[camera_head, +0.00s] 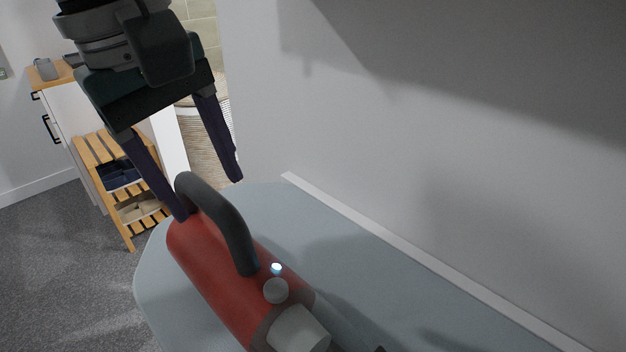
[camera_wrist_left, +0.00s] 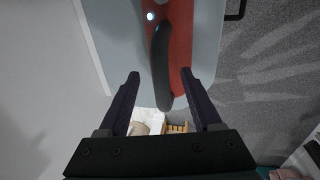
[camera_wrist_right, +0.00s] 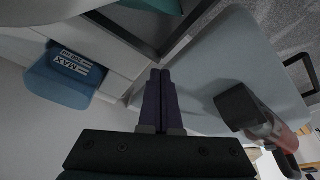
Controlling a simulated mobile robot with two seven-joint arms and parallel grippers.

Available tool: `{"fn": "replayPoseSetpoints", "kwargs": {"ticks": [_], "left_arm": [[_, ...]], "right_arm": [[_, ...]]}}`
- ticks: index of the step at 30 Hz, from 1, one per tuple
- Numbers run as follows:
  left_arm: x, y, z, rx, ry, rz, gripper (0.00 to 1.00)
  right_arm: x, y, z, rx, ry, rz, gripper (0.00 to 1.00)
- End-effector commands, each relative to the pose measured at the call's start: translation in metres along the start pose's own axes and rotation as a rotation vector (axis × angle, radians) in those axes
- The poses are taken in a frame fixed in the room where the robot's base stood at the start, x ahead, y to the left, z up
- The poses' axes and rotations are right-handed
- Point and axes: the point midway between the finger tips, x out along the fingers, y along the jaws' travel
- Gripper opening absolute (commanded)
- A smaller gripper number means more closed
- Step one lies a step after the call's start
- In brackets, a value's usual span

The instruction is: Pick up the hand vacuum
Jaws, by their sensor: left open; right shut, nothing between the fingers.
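The hand vacuum (camera_head: 212,275) has a red body, a dark looped handle (camera_head: 237,233) on top and a grey front end. It lies on a pale blue-grey board. My left gripper (camera_head: 211,199) is open above the handle's rear end. In the left wrist view the handle (camera_wrist_left: 161,65) runs between the two fingers of my left gripper (camera_wrist_left: 160,73), with no clear contact. My right gripper (camera_wrist_right: 160,72) is shut and empty; it is out of the head view. The right wrist view shows the vacuum's dark nozzle (camera_wrist_right: 237,104) to its right.
The board (camera_head: 160,285) has a rounded end and stands beside a grey wall with a white ledge (camera_head: 400,252). A slatted wooden rack (camera_head: 105,150) and a white cabinet (camera_head: 60,115) stand behind at left. A blue item with lettering (camera_wrist_right: 65,80) is near my right gripper.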

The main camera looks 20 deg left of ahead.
Motion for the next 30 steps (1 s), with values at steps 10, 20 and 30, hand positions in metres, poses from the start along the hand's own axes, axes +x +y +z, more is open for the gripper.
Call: {"fn": "replayPoseSetpoints", "kwargs": {"ticks": [10, 20, 30], "left_arm": [[0.040, -0.001, 0.000, 0.000, -0.003, 0.000, 0.66], [0.039, -0.001, 0.000, 0.000, -0.003, 0.001, 0.48], [0.039, -0.001, 0.000, 0.000, -0.003, 0.001, 0.09]], "right_arm": [[-0.008, 0.000, -0.003, 0.002, 0.000, -0.001, 0.00], [-0.008, 0.000, -0.003, 0.002, 0.000, -0.001, 0.00], [-0.008, 0.001, -0.003, 0.001, 0.000, 0.001, 0.00]]}}
